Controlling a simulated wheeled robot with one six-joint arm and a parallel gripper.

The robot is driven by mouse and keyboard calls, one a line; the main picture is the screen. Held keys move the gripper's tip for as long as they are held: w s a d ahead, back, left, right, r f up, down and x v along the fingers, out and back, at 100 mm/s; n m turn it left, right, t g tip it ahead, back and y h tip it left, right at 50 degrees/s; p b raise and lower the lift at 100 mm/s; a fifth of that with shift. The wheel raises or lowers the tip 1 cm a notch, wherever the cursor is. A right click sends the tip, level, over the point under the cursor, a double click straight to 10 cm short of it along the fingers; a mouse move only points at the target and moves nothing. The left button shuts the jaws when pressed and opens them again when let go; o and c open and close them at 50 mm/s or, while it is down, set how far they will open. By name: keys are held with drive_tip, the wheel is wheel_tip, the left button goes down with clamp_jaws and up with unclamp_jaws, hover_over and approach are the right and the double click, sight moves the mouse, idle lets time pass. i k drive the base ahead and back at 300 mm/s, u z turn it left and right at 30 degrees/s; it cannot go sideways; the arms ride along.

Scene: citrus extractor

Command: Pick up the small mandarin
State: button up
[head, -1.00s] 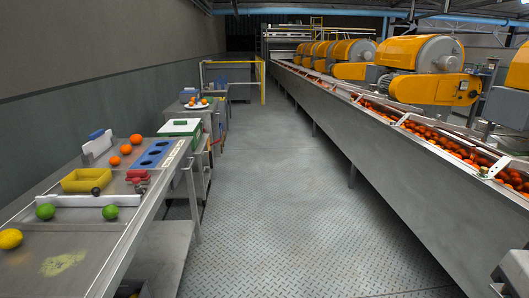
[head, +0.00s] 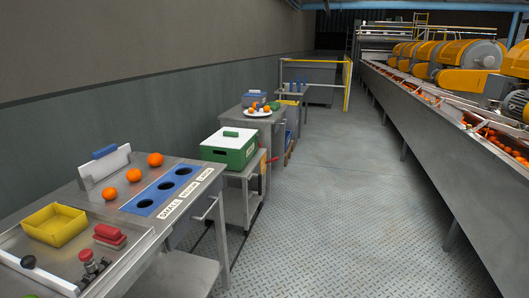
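Three orange citrus fruits sit apart in a slanting row on the steel table at the left, beside a blue sizing plate (head: 159,191) with three dark holes. The nearest fruit (head: 109,193) looks the smallest and lies level with the hole by the "SMALL" label. The middle fruit (head: 134,175) and the far fruit (head: 155,160) look larger. My gripper does not show in this view.
On the same table stand a yellow tray (head: 37,230), a white upright panel with a blue top (head: 105,167), a red block (head: 110,232) and a red-topped knob (head: 87,256). A green box with a white lid (head: 245,157) stands beyond. The floor aisle (head: 330,210) is clear.

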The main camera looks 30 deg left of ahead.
sight(108, 193)
drive_tip(key=u, duration=0.45)
drive_tip(key=i, duration=1.15)
drive_tip(key=u, duration=1.8)
drive_tip(key=i, duration=0.95)
drive_tip(key=u, duration=0.7)
